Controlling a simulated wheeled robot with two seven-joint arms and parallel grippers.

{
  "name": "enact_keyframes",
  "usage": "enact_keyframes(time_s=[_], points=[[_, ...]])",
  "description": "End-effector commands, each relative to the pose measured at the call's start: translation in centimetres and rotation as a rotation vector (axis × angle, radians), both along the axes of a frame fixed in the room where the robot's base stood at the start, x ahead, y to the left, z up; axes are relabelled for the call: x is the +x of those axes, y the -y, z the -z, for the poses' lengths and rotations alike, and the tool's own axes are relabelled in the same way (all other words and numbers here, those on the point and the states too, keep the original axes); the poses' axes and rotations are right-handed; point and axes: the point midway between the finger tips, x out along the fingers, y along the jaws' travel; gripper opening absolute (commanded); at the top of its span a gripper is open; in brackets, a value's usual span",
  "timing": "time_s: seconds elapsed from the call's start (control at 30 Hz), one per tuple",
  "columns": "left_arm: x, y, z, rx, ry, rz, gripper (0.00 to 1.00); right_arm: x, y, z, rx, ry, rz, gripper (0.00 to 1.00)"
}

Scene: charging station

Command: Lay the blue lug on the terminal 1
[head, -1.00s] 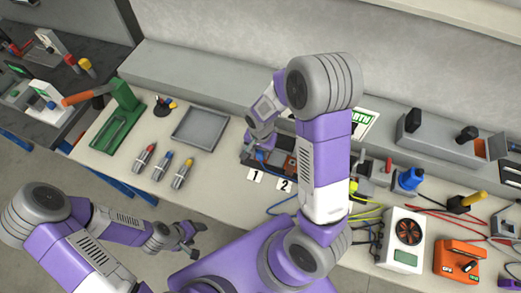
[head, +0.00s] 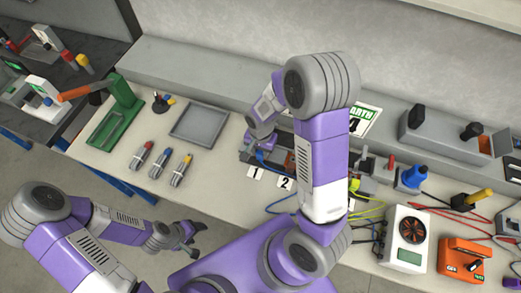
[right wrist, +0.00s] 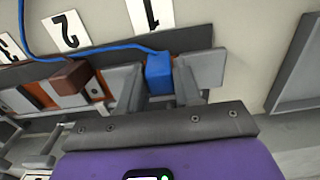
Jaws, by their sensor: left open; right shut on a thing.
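The blue lug (right wrist: 158,75) is a small blue block on a blue cable, seen in the right wrist view between the two grey fingers of my right gripper (right wrist: 158,83). The fingers are shut on it. It is over the terminal block beside the label 1 (right wrist: 150,13). Terminal 1 itself is mostly hidden by the lug and fingers, and I cannot tell whether the lug touches it. In the head view my right gripper (head: 264,143) is low over the block's left end. My left gripper (head: 198,233) is open and empty, in front of the table.
A brown block (right wrist: 68,77) sits on the terminal by label 2 (right wrist: 65,30). A grey tray (head: 199,122) and several cable-like tools with coloured tips (head: 160,165) lie to the left. A green press (head: 124,110) stands farther left. Cables and a white box (head: 403,237) crowd the right.

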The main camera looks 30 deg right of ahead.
Motion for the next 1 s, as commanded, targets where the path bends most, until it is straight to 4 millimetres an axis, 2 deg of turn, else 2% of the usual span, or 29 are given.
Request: enact_keyframes(time_s=[0.27,0.3,0.47,0.77,0.87,1.0], points=[[0.0,0.0,0.7,0.000,0.000,0.000,0.63,0.0,0.0,0.8,0.000,0.000,0.000,0.04],[0.0,0.0,0.6,0.000,0.000,0.000,0.63,0.0,0.0,0.7,0.000,0.000,0.000,0.40],[0.0,0.0,0.5,0.000,0.000,0.000,0.63,0.0,0.0,0.6,0.000,0.000,0.000,0.63],[0.0,0.0,0.5,0.000,0.000,0.000,0.63,0.0,0.0,0.4,-0.001,0.001,0.000,0.63],[0.0,0.0,0.1,0.000,0.000,0.000,0.63,0.1,0.0,-0.6,0.000,0.003,-0.001,0.63],[0.0,0.0,-0.6,0.000,0.000,0.000,0.63,0.1,0.0,-3.1,0.000,0.005,-0.001,0.63]])
